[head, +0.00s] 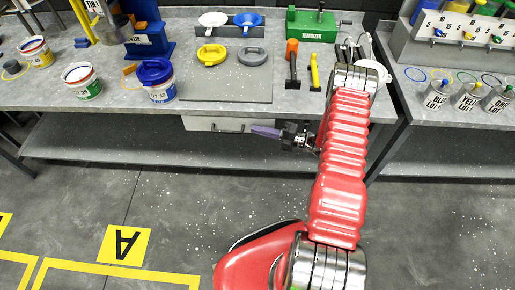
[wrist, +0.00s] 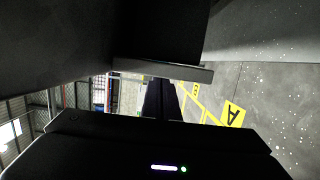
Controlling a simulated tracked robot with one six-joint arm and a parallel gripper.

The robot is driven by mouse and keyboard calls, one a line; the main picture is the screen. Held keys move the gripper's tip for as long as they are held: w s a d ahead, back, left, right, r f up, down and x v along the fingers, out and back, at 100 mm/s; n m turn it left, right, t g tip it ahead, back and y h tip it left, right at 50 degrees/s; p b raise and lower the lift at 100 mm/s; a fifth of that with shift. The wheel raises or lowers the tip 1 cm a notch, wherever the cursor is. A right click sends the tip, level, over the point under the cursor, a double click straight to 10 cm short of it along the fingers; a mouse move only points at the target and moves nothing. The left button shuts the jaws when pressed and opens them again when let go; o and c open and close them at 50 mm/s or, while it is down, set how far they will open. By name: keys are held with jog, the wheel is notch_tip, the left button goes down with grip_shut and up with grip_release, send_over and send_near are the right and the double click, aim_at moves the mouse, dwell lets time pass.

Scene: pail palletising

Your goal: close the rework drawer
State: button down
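The rework drawer (head: 199,124) shows its pale front and handle just below the front edge of the workbench. The bench top hides its inside, and I cannot tell how far it stands out. My gripper (head: 254,130) is below the bench edge, to the right of the drawer front, with its purple fingers pointing left. The fingers look shut together and empty. In the wrist view the dark fingers (wrist: 161,98) lie side by side below a grey panel edge (wrist: 165,69). I cannot tell whether they touch the drawer.
The workbench (head: 125,98) carries pails, lids and tools, including a hammer (head: 291,65) above my gripper. A lower shelf (head: 90,140) runs beneath it. A second bench (head: 440,150) with grey cans stands right. The floor in front is clear, with yellow markings (head: 123,244).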

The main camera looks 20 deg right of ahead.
jog(key=s+d, duration=0.6)
jog(key=s, duration=0.4)
jog(key=shift+f, duration=0.15)
jog(key=shift+a, duration=0.1)
dwell(0.3)
